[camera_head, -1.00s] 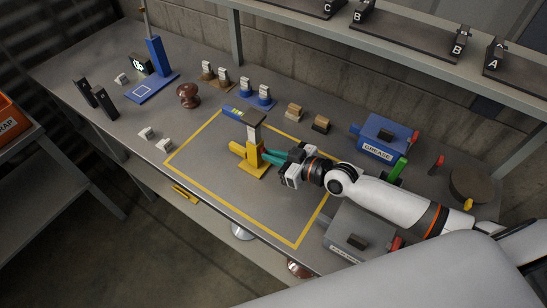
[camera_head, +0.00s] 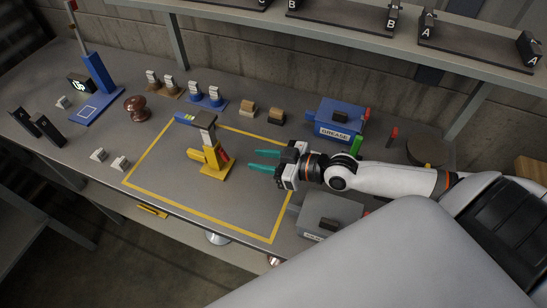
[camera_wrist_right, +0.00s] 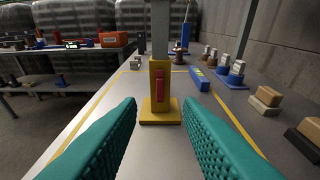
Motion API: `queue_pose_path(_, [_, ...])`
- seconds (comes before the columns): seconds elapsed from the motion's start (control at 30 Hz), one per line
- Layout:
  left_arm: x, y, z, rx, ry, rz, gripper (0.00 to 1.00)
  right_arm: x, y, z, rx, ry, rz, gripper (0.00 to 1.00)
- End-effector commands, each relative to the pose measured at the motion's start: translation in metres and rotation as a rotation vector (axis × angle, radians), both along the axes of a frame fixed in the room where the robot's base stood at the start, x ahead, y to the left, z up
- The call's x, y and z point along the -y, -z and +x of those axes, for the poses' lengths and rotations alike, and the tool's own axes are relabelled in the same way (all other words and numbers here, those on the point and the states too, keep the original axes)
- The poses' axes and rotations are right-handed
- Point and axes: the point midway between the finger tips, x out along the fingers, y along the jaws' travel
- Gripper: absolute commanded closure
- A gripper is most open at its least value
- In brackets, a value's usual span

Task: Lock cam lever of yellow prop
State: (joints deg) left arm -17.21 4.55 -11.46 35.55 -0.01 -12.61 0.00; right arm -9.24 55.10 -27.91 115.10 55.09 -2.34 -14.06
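The yellow prop (camera_head: 209,158) stands upright inside the yellow-lined area, with a grey post and a dark top plate above its yellow body. Its red cam lever (camera_head: 225,155) is on the side facing my right gripper. In the right wrist view the prop (camera_wrist_right: 160,111) is straight ahead, and the red lever (camera_wrist_right: 159,82) runs upright along the body. My right gripper (camera_head: 262,160) is open and empty to the right of the prop, apart from it. Its teal fingers (camera_wrist_right: 160,110) spread either side of the prop in the wrist view. My left gripper is not in view.
A blue block (camera_head: 184,118) lies behind the prop. The blue grease box (camera_head: 339,120) and a grey box (camera_head: 328,215) flank my right arm. A brown insulator (camera_head: 137,108) stands to the left. The marked area's front (camera_head: 225,205) is clear.

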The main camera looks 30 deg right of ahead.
Motion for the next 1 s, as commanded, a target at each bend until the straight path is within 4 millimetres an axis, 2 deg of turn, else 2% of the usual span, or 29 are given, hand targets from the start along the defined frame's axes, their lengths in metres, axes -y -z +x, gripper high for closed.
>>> queue_pose_path(0.1, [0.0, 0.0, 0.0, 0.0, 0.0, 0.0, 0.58, 0.012, -0.004, -0.015, -0.003, 0.0, -0.004, 0.67])
queue_pose_path(0.3, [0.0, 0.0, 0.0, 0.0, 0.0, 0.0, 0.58, 0.02, -0.009, -0.025, 0.0, -0.001, -0.001, 0.67])
queue_pose_path(0.87, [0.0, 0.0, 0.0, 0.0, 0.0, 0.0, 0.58, 0.02, -0.01, -0.026, 0.001, -0.001, 0.0, 0.67])
queue_pose_path(1.0, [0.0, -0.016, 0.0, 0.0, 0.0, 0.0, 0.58, 0.02, -0.026, -0.026, 0.001, -0.001, 0.0, 0.67])
